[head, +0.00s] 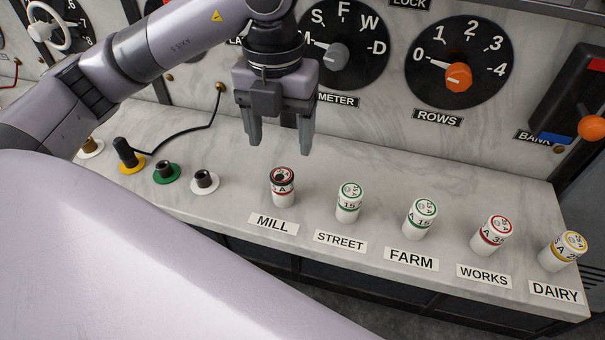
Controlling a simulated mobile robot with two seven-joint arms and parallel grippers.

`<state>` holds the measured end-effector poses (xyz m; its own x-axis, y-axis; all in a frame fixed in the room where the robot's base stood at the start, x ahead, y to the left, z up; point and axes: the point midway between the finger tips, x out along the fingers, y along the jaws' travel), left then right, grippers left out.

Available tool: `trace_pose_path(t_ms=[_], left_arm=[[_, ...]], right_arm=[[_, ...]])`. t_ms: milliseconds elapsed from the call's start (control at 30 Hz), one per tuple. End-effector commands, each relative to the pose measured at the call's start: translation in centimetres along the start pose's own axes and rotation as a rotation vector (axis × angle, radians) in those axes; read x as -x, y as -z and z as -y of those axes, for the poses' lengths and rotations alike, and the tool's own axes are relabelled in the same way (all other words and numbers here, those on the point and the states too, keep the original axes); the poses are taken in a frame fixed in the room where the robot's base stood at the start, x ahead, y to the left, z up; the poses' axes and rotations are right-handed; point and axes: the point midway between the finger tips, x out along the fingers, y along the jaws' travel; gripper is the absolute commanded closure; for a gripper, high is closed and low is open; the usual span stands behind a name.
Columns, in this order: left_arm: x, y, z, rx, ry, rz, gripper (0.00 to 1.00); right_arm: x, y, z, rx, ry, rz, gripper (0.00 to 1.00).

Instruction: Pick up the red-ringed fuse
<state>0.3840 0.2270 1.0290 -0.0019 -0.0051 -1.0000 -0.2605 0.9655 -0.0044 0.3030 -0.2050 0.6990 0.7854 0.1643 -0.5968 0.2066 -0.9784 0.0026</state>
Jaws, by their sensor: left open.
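Two fuses show red rings. One stands upright behind the MILL label (273,224); this MILL fuse (284,197) has a white body and a dark, scorched-looking top. The other, the WORKS fuse (490,236), has a white top with a red ring and stands behind the WORKS label (484,276). My left gripper (280,148) points down with its fingers apart and nothing between them. It hangs above and just behind the MILL fuse, apart from it. My right gripper is not in view.
Green-ringed STREET (348,203) and FARM (420,219) fuses and the yellow-ringed DAIRY fuse (562,251) share the ledge. Sockets with white (205,182), green (166,173) and yellow bases stand left. A dial panel rises behind. A black cable lies at the left.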

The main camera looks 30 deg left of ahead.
Motion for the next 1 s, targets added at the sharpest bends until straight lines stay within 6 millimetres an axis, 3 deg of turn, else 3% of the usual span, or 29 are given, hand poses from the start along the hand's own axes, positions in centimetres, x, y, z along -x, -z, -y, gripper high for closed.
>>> trace_pose_path(t_ms=[233, 700, 1000], left_arm=[[-0.7, 0.2, -0.8, 0.030, -0.008, 0.001, 0.31], [-6.6, 1.0, -0.5, 0.029, -0.006, 0.001, 0.31], [-7.1, 1.0, -0.5, 0.028, -0.006, 0.003, 0.31]], right_arm=[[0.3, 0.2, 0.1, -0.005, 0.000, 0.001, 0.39], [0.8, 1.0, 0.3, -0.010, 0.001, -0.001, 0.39], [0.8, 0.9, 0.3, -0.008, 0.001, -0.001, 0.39]])
